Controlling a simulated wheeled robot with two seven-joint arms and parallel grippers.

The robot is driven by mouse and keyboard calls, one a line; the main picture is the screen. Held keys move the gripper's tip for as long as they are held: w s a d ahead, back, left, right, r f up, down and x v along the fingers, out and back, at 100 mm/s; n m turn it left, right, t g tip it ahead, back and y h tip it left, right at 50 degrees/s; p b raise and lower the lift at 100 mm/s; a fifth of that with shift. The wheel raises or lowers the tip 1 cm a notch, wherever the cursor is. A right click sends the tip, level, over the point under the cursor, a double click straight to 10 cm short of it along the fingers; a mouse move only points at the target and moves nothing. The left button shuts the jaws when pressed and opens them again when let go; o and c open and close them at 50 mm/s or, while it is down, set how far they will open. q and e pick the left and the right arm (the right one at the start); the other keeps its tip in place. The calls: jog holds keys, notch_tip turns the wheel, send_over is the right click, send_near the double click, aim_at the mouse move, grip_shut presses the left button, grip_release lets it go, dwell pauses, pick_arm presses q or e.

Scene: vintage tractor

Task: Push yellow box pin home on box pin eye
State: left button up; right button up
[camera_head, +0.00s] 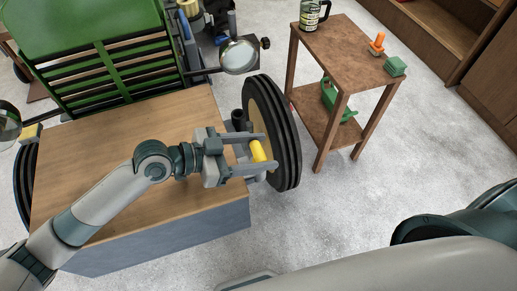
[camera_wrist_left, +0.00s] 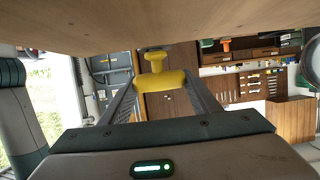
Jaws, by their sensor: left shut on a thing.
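The yellow box pin (camera_head: 257,151) is between the fingers of my left gripper (camera_head: 262,153), at the right edge of the tractor's wooden box. In the left wrist view the same yellow pin (camera_wrist_left: 158,80) spans the two fingers, with a knob-like yellow end beyond them. My left gripper (camera_wrist_left: 158,90) is shut on it. The box pin eye cannot be made out; the gripper and the box edge may hide it. I cannot tell whether the pin touches the eye. My right gripper is not in view.
The wooden box top (camera_head: 120,150) lies under my left arm. A black tyre (camera_head: 272,130) stands just beyond the gripper. Grey floor in front is clear.

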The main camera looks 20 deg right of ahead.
pick_arm(q)
jog(key=o, duration=1.3)
jog(key=shift+c, duration=0.2)
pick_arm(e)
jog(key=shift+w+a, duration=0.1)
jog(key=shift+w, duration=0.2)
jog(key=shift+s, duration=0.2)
pick_arm(q)
jog(key=shift+a, duration=0.5)
jog(key=b+v, duration=0.3)
jog(key=v, duration=0.4)
jog(key=shift+a+r, duration=0.1)
jog(key=shift+a, duration=0.25)
jog(key=b+v, duration=0.2)
jog(key=v, duration=0.6)
jog(key=shift+a+r+b, duration=0.3)
jog(key=shift+r+b, duration=0.05)
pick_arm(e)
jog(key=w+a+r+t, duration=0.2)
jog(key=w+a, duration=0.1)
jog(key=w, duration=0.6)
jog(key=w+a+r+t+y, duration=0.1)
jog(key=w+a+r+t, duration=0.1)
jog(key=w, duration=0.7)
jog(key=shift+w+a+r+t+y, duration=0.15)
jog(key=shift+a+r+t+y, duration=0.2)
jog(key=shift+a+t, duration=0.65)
